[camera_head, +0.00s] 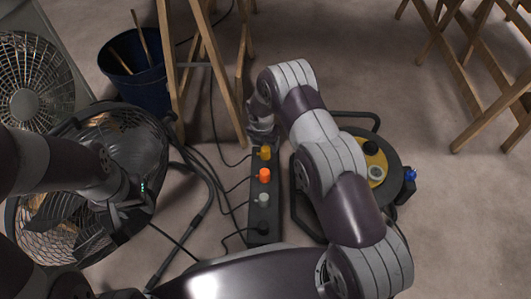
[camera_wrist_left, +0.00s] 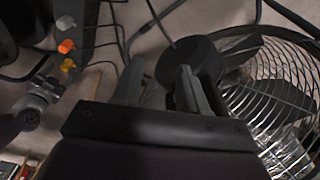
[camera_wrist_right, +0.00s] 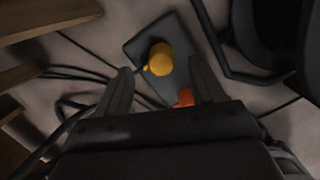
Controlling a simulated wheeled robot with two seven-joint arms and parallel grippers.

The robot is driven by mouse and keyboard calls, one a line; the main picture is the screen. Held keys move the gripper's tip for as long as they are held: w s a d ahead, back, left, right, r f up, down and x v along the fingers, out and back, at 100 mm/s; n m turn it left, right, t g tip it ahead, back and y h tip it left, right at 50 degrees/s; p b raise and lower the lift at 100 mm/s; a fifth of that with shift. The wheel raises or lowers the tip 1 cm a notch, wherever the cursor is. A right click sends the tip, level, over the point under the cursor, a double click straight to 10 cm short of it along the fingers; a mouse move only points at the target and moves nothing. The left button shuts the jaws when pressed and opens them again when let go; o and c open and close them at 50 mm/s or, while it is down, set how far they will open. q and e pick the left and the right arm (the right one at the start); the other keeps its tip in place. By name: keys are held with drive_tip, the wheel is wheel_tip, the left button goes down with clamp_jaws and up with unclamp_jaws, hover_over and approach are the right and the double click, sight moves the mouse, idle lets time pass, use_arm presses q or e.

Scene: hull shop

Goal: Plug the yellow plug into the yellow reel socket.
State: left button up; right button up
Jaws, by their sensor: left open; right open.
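The yellow plug (camera_head: 265,152) sits in the far end of a dark power strip (camera_head: 262,214) on the floor. My right gripper (camera_head: 260,132) is open just beyond it. In the right wrist view, the yellow plug (camera_wrist_right: 158,60) shows between the two parted fingers, not clasped. The cable reel (camera_head: 385,150) stands right of the strip, partly behind my right arm. Its yellow face carries a pale round socket (camera_head: 376,173); its detail is too small to read. My left gripper (camera_wrist_left: 162,78) is open and empty in the left wrist view, near the fan.
An orange plug (camera_head: 264,175), a grey plug (camera_head: 264,199) and a black plug (camera_head: 263,228) share the strip. A blue plug (camera_head: 410,174) is at the reel's right side. A fan (camera_head: 70,205), a bucket (camera_head: 140,75) and wooden trestles (camera_head: 215,65) surround loose cables.

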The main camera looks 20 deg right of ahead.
sight(265, 149)
wheel_tip(265, 149, down, 6)
drive_tip(key=b, duration=0.5)
drive_tip(key=shift+w+d+r, duration=0.1)
drive_tip(key=shift+r, duration=0.3)
drive_tip(key=c, duration=1.1)
